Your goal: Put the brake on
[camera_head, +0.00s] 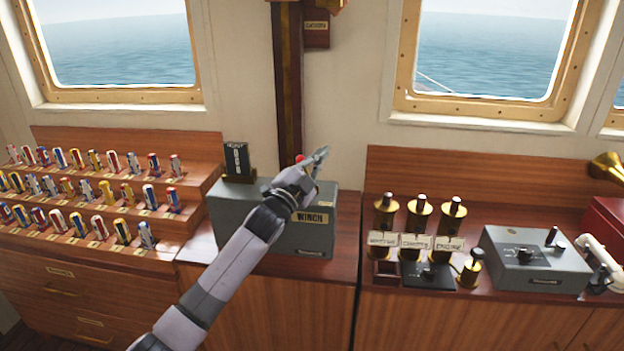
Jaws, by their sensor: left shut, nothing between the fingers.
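A grey box labelled "WINCH" (275,237) stands on the wooden counter, left of the middle. My left arm comes up from the bottom and crosses in front of the box. My left gripper (321,157) is shut and empty above the box's top right part, its fingers pointing up and right. A small red knob (299,158) shows just left of the fingers, partly hidden; I cannot tell whether they touch. A dark display (236,160) stands at the box's back left. No control marked as a brake is readable. My right gripper is out of view.
A tiered rack (115,262) with several coloured pegs stands at left. A dark post (288,80) rises behind the winch box. Counter between is partly clear.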

